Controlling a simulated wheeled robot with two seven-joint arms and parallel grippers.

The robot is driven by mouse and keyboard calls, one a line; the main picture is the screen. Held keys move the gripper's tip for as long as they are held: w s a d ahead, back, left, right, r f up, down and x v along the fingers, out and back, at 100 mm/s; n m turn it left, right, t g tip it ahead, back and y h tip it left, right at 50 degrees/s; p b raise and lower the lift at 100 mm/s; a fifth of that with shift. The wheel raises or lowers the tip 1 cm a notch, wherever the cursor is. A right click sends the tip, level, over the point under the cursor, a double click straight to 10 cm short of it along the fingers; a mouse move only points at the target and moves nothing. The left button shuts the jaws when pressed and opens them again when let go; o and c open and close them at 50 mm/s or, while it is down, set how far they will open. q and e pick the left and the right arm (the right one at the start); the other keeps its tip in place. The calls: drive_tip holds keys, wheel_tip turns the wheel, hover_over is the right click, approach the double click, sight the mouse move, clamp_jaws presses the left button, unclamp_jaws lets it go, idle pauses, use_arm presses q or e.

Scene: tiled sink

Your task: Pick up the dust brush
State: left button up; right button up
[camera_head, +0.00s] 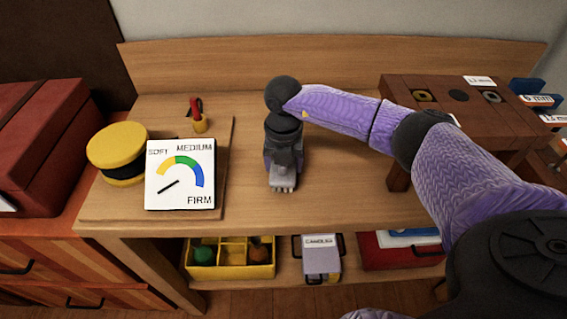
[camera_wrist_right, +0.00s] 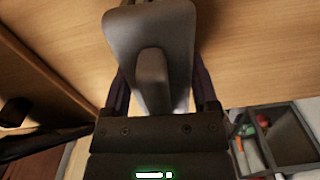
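The dust brush seems to be the grey thing (camera_head: 283,183) on the wooden bench, below my right gripper; its far parts are hidden by the gripper and wrist. In the right wrist view a grey, flat-bodied piece (camera_wrist_right: 152,30) with a raised middle bar lies between the fingers. My right gripper (camera_head: 283,165) points down over it. It also shows in the right wrist view (camera_wrist_right: 162,95), with its fingers spread wide on either side of the grey piece. Contact on both sides cannot be made out. My left gripper is out of view.
A dark wooden block stand (camera_head: 450,110) is at the right. A yellow tray (camera_head: 231,270) and a candles box (camera_head: 321,262) sit on the lower shelf.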

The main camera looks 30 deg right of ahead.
drive_tip(key=c, duration=0.7)
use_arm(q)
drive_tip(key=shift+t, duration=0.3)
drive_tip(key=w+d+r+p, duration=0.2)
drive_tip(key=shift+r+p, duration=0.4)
use_arm(e)
wheel_tip(320, 180, up, 10)
drive_tip(key=shift+r, duration=0.1)
